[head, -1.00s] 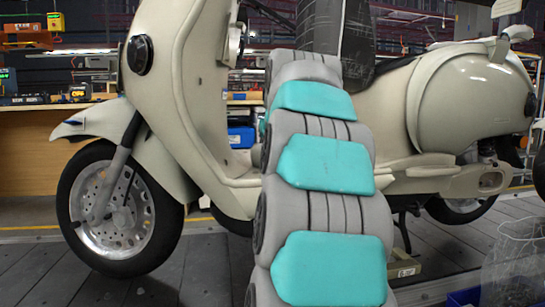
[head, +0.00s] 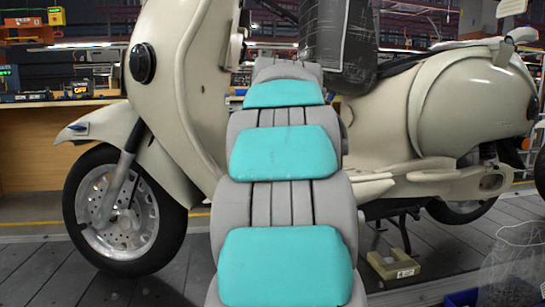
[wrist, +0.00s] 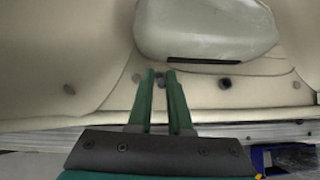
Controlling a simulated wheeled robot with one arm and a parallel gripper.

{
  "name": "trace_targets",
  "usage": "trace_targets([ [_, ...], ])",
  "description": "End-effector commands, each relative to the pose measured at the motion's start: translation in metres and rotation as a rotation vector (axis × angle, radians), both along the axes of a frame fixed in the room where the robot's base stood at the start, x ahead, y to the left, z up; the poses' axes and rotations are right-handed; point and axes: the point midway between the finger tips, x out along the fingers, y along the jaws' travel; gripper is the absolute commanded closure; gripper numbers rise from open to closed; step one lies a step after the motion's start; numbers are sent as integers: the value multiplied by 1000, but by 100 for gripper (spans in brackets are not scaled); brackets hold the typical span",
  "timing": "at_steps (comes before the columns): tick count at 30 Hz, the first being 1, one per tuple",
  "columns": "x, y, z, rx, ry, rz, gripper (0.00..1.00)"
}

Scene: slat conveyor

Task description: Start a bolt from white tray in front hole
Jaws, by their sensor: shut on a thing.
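In the wrist view my gripper (wrist: 159,74) has two green fingers close together at their tips. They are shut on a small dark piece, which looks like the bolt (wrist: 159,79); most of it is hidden. The tips are in front of the cream scooter panel (wrist: 195,98). I cannot tell whether the bolt touches the panel. In the head view my arm hides the gripper. I cannot make out the white tray.
The cream scooter (head: 450,90) stands across the head view behind my arm, its front wheel (head: 118,212) at left. A blue bin (wrist: 258,160) with a clear bag is at the wrist view's lower right. A beige block (head: 393,266) lies on the slatted floor.

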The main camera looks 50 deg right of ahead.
Motion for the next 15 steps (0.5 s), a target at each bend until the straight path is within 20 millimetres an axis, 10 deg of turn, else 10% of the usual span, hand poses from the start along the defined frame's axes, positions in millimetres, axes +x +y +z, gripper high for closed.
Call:
trace_targets([
  [15, -3, -3, -2, 9, -5, -49, 100],
])
